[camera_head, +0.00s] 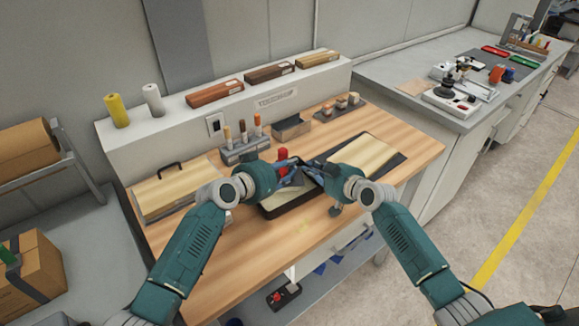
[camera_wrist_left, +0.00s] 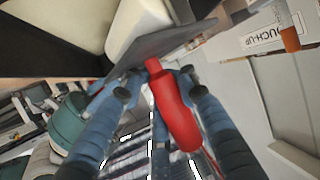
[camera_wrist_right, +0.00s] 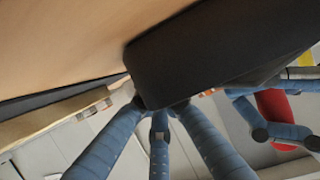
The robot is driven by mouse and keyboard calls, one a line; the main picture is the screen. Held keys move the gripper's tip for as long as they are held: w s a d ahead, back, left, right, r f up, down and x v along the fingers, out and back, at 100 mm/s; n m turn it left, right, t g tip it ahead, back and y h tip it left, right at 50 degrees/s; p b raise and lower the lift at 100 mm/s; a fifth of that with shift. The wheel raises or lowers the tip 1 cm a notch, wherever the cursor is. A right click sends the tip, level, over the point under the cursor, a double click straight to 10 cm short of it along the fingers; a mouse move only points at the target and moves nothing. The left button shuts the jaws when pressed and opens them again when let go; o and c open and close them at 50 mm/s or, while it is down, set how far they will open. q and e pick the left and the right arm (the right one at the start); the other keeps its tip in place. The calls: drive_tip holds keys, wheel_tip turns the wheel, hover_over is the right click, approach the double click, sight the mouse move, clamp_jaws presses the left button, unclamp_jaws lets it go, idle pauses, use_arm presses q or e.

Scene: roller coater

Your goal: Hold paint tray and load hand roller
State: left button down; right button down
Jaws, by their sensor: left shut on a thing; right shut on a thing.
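The black paint tray (camera_head: 275,213) lies on the wooden workbench between my arms, with a pale inside partly hidden by my grippers. My left gripper (camera_head: 287,172) is shut on the red handle (camera_head: 283,153) of the hand roller, over the tray. In the left wrist view the fingers (camera_wrist_left: 158,88) close around the red handle (camera_wrist_left: 178,115). A pale cylindrical part (camera_wrist_left: 135,30) shows beyond a grey plate there; roller contact with the tray is unclear.
A brush holder (camera_head: 243,150) and a grey box (camera_head: 291,129) stand behind the tray. A board on a dark mat (camera_head: 362,153) lies to the right, and a handled panel (camera_head: 175,190) to the left. The bench front (camera_head: 240,265) is clear.

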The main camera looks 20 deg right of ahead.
sight(287, 148)
idle(0.4)
use_arm(q)
drive_tip(key=shift+r, duration=3.55)
use_arm(e)
drive_tip(key=c, duration=1.8)
unclamp_jaws()
